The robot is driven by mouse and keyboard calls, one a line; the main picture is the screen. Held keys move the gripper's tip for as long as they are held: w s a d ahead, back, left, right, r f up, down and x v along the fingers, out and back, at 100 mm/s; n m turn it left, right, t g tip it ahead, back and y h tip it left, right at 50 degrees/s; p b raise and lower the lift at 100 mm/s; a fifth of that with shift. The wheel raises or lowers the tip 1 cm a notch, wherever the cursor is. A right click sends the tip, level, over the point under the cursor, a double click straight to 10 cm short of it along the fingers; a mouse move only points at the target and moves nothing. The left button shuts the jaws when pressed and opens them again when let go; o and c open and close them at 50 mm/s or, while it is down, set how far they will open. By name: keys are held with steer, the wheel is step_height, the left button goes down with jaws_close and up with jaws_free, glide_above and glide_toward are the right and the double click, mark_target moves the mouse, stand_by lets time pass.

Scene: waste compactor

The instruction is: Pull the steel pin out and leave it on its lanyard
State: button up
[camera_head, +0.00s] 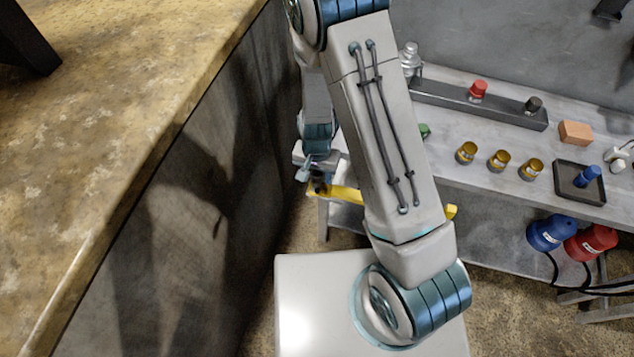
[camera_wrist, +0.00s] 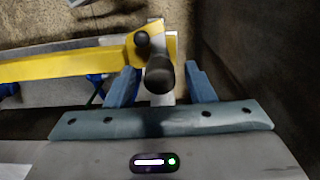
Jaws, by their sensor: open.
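In the wrist view my gripper (camera_wrist: 160,72) is open, with one blue-grey finger on each side of a dark round knob (camera_wrist: 159,76). The knob is between the fingertips, and I see gaps on both sides. It stands in front of a pale metal plate (camera_wrist: 171,47) at the end of a yellow bar (camera_wrist: 70,64). A smaller black knob (camera_wrist: 141,39) sits on the bar just beyond. I cannot tell whether the large knob is the steel pin's head. No steel shank or lanyard can be made out. In the head view my arm partly hides the yellow bar (camera_head: 347,195).
A tall wall with a worn yellowish top (camera_head: 130,90) stands close on the left. A grey bench (camera_head: 480,165) at the right holds brass-coloured cups (camera_head: 499,160), a dark tray (camera_head: 566,190) and an orange block (camera_head: 575,133). Blue (camera_head: 549,233) and red (camera_head: 590,243) plugs hang below.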

steer(key=c, duration=1)
steer(key=shift+o, duration=0.2)
steer(key=shift+r, duration=0.1)
steer(key=shift+r+p, duration=0.35)
steer(key=shift+r, duration=0.15)
steer(key=shift+r+p, duration=2.85)
steer(key=shift+r, duration=1)
steer(key=shift+r, duration=0.1)
step_height(320, 180, up, 7)
steer(key=p, duration=0.3)
